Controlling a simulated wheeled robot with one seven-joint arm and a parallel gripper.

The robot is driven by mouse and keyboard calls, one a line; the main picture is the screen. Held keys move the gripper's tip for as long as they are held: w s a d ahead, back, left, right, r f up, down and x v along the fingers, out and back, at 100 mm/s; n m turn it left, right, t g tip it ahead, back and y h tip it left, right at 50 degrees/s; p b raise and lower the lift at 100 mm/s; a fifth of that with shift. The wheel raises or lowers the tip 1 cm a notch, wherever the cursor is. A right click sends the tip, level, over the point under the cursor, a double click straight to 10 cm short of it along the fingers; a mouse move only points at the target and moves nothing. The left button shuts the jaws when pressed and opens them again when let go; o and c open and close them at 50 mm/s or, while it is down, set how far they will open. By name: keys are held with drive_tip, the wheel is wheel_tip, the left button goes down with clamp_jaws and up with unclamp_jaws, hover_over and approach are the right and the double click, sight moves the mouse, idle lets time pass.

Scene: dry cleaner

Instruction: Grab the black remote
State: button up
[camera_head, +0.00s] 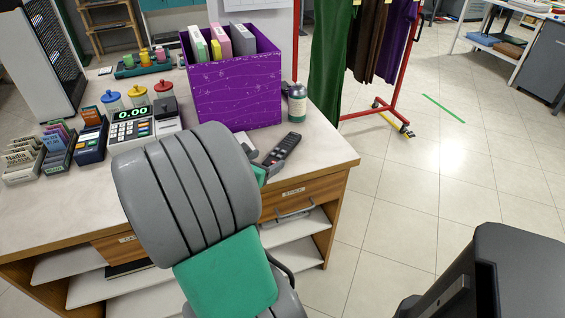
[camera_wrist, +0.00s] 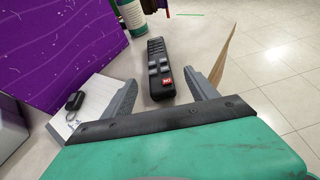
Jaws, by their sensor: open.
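The black remote (camera_head: 282,150) lies on the counter near its right front edge, behind my arm in the head view. My gripper (camera_wrist: 165,92) is open, with one grey finger to the left of the remote and one to the right. The remote's near end appears between the fingertips in the picture; I cannot tell how high the fingers are above it. In the head view my arm hides most of the gripper.
A white pad (camera_wrist: 88,108) with a small black object lies left of the gripper. A cash register (camera_head: 140,122) stands left on the counter (camera_head: 325,150).

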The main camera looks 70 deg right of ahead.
sight(280, 150)
drive_tip(key=b+x, duration=0.1)
drive_tip(key=x, duration=0.7)
drive_tip(key=shift+w+d+r+b, duration=0.15)
drive_tip(key=shift+r+b, duration=0.05)
drive_tip(key=shift+b, duration=0.1)
drive_tip(key=shift+c, duration=0.6)
clamp_jaws()
